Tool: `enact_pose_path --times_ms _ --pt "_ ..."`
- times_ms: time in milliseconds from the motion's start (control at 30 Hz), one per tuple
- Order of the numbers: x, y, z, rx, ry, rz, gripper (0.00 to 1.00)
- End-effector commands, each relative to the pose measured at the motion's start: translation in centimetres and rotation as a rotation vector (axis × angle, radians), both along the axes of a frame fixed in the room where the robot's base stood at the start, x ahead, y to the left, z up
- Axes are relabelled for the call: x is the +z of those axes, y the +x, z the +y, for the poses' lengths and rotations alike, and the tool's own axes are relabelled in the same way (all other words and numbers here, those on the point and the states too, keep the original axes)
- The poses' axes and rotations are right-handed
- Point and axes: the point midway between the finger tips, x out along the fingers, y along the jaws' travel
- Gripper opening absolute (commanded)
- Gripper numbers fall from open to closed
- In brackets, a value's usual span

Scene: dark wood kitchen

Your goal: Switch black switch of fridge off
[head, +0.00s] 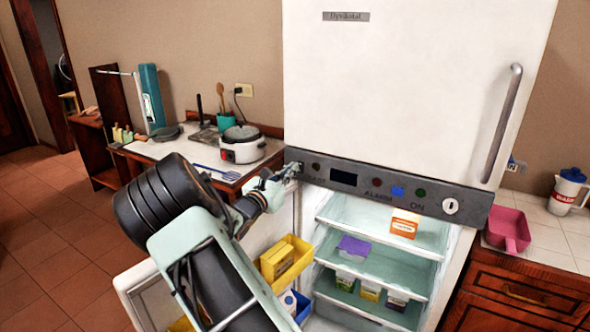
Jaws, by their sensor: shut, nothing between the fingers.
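The fridge has a white upper door (410,80) that is shut, and a dark grey control panel (470,203) runs below it.
The lower fridge door (140,285) stands open at the left, with yellow and blue bins. Shelves inside hold several boxes. A counter (160,148) with a rice cooker (242,144) is behind my arm. A pink scoop (508,230) lies on the right counter.

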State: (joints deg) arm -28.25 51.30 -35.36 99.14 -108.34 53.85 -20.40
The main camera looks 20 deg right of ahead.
Motion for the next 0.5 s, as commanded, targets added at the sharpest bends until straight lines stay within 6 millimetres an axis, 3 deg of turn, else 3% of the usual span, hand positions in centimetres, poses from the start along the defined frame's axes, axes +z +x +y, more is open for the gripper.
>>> enact_pose_path --times_ms 67,300,500 --pt "0.3 0.0 0.7 0.000 0.001 -0.001 0.00" --pt "0.7 -3.6 5.5 0.003 0.004 0.000 0.00" --pt "1.1 -5.4 7.8 0.002 0.002 0.001 0.00"
